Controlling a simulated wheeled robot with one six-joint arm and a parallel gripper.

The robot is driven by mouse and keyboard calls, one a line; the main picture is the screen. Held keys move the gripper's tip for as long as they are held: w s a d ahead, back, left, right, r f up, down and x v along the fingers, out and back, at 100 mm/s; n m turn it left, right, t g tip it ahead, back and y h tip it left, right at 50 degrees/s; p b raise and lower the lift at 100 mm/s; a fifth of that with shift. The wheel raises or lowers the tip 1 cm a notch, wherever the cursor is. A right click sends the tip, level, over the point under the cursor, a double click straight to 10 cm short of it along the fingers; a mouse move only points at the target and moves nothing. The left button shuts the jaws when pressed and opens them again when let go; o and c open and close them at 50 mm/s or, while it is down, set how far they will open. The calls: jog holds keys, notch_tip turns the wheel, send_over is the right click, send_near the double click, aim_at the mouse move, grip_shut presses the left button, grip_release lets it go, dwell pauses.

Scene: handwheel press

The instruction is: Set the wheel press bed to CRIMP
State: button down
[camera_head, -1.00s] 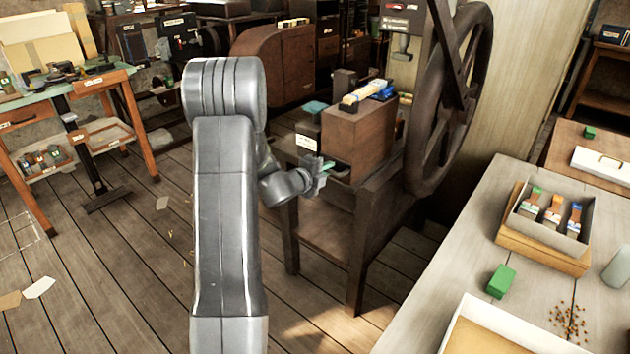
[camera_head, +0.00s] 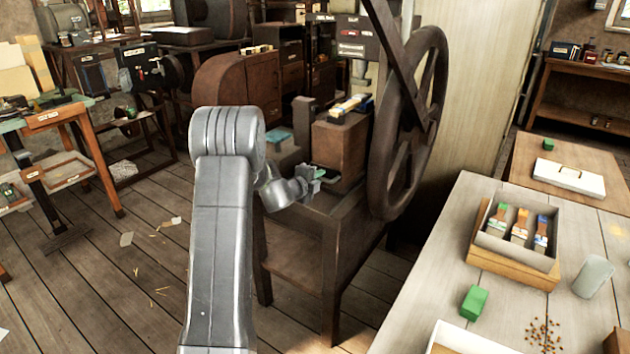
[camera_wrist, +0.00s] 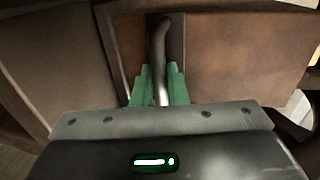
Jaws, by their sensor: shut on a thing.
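The wheel press stands in the middle of the head view, with a brown block (camera_head: 340,147) on a dark wooden stand and a large spoked handwheel (camera_head: 432,128) at its right. My gripper (camera_head: 318,174) is at the front left of the block. In the wrist view my green fingers (camera_wrist: 160,88) are shut on a grey metal lever (camera_wrist: 159,45). The lever rises between them and bends at its top, in front of a dark slot in brown wood. I cannot read a CRIMP mark in either view.
A pale workbench (camera_head: 420,300) at the right holds a tray of brushes (camera_head: 518,233), a green block (camera_head: 473,302) and a grey cylinder (camera_head: 593,276). Cabinets stand behind the press. An orange-legged table (camera_head: 95,165) is at the left. Plank floor is open at the lower left.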

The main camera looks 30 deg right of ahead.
jog(key=shift+w+d+r, duration=0.1)
jog(key=shift+r, duration=0.1)
dwell(0.3)
jog(key=c, duration=1.7)
grip_release()
jog(key=shift+d, duration=0.1)
jog(key=shift+o, duration=1)
jog(key=shift+d+f, duration=0.1)
jog(key=shift+f, duration=0.05)
jog(key=v, duration=1.4)
jog(key=shift+b, duration=0.45)
jog(key=shift+d+f, duration=0.1)
